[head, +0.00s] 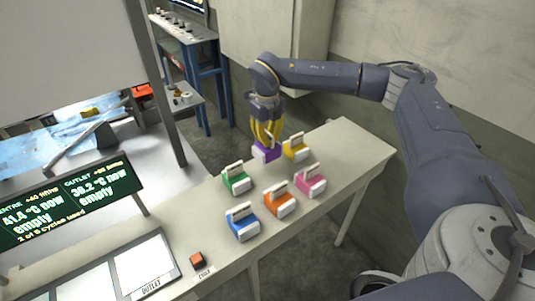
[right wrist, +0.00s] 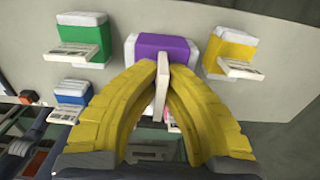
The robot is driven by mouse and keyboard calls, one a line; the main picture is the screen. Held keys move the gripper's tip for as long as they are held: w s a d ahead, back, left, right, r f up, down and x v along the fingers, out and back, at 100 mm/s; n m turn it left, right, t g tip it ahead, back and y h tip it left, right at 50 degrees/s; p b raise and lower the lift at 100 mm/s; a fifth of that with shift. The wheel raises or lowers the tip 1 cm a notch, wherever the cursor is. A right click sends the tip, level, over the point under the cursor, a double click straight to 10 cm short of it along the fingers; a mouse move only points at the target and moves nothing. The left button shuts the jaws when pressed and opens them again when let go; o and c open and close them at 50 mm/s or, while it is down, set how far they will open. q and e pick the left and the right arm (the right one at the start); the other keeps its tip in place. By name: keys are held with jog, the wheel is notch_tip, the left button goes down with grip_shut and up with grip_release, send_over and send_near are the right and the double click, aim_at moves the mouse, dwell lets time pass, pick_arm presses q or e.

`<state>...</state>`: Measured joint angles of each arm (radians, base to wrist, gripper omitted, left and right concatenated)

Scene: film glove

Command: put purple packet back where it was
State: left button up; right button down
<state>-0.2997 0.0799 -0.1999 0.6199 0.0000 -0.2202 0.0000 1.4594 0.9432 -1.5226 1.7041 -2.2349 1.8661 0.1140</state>
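The purple packet (head: 266,154) is at the back of the pale table, left of the yellow packet (head: 296,152) and behind the green packet (head: 235,184). My right gripper (head: 267,138) comes down on it from above. In the right wrist view, its yellow fingers (right wrist: 163,68) close on the upright white tab of the purple packet (right wrist: 148,45). I cannot tell whether the packet touches the table or hangs just above it. My left gripper is not in view.
Pink (head: 311,182), orange (head: 280,203) and blue (head: 242,226) packets stand nearer on the table (head: 345,150). A small orange-topped block (head: 197,260) and an outlet tray (head: 145,265) are at the front left. A dark display (head: 72,205) reads "empty" twice. The table's right end is clear.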

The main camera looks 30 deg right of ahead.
jog(key=shift+f, duration=3.25)
jog(key=shift+f, duration=0.15)
jog(key=c, duration=1.6)
grip_release()
notch_tip(320, 180, up, 12)
jog(key=shift+r, duration=0.15)
jog(key=shift+a, duration=0.1)
